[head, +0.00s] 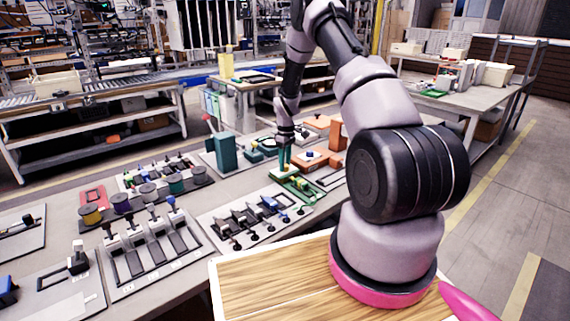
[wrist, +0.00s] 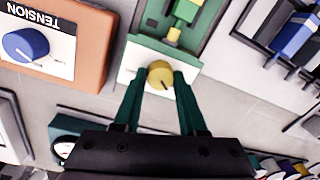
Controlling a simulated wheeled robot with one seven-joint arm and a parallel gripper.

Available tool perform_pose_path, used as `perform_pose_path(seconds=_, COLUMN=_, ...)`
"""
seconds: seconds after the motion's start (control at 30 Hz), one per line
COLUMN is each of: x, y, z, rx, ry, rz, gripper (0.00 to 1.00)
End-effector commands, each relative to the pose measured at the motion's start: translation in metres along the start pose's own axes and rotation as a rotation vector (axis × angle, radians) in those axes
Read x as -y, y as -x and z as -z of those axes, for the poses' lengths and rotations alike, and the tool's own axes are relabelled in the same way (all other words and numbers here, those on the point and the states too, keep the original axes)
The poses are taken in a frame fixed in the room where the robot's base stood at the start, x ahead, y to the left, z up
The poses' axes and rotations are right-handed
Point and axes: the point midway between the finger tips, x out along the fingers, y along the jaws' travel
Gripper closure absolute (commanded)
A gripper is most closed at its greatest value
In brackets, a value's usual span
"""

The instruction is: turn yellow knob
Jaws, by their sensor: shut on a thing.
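The yellow knob (wrist: 160,75) is round, with a dark pointer line on its face. It sits on the white end of a green-framed panel (wrist: 215,45) in the wrist view. My gripper (wrist: 161,78) has two green fingers, one on each side of the knob, shut on it. In the head view my gripper (head: 285,160) reaches down to the green panel (head: 303,188) on the table. The knob itself is too small to make out there.
An orange panel with a blue knob marked TENSION (wrist: 25,45) is close by at the left in the wrist view. A panel of levers (head: 255,217) lies nearby on the table. A dark green block (head: 222,152) stands left of my gripper.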

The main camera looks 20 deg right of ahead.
Motion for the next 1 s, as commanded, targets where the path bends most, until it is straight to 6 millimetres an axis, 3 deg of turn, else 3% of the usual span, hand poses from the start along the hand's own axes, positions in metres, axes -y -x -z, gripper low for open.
perform_pose_path(seconds=1.0, x=0.0004, y=0.0007, z=-0.0006, rx=-0.048, ry=-0.949, rz=-0.001, gripper=1.00)
